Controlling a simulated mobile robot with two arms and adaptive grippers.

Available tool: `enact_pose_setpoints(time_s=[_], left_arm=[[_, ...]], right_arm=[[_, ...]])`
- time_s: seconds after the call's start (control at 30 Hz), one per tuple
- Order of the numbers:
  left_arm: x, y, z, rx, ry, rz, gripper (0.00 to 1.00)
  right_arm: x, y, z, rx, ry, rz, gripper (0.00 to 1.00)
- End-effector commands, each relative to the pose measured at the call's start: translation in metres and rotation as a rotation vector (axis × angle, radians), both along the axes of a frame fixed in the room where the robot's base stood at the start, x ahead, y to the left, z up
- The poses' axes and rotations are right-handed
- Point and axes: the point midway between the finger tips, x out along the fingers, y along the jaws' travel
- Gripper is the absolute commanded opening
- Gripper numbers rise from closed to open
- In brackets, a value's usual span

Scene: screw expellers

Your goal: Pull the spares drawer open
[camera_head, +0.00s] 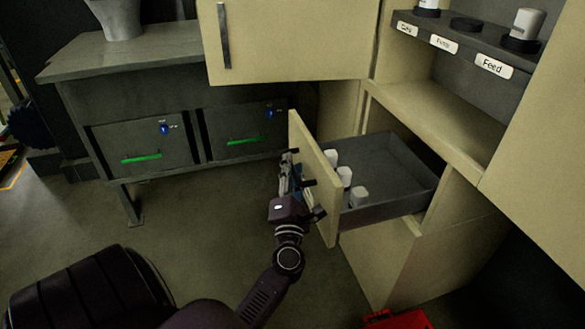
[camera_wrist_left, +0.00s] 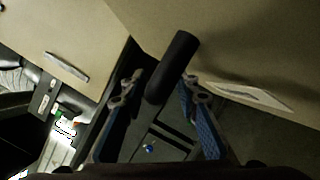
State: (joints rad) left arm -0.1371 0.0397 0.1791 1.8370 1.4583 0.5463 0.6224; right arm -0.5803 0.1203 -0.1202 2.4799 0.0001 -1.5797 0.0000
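The spares drawer (camera_head: 379,207) stands well out of the beige cabinet, with a beige front panel (camera_head: 315,175) and a dark grey tray. Several white items (camera_head: 345,176) stand inside near the front. My left gripper (camera_head: 297,180) is at the outer face of the front panel. In the left wrist view, the dark round handle bar (camera_wrist_left: 172,68) reaches between the two fingers of my left gripper (camera_wrist_left: 160,85). The fingers look spread, with gaps beside the bar; contact is hard to make out. My right gripper is not in view.
A shelf with labels (camera_head: 492,66) is at upper right. A grey bench (camera_head: 130,60) with green-marked units stands at left. A red object (camera_head: 398,320) lies at the bottom edge. Floor left of the drawer is clear.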

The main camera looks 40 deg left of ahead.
Motion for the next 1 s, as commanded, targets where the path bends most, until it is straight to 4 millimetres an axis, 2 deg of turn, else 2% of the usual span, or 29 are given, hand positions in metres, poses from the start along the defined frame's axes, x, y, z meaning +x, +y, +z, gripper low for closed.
enact_pose_setpoints(time_s=[0.17, 0.5, 0.7, 1.0], left_arm=[[-0.008, -0.007, -0.003, -0.001, 0.000, -0.001, 0.29], [-0.059, -0.051, -0.018, -0.001, 0.004, -0.001, 0.29], [-0.081, -0.070, -0.024, -0.002, 0.002, -0.001, 0.29], [-0.089, -0.078, -0.025, -0.001, -0.001, 0.000, 0.29]], right_arm=[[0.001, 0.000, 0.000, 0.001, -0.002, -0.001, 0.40], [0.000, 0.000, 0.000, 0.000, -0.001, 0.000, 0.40], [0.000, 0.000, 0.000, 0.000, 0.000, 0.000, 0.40], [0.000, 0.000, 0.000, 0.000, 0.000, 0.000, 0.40]])
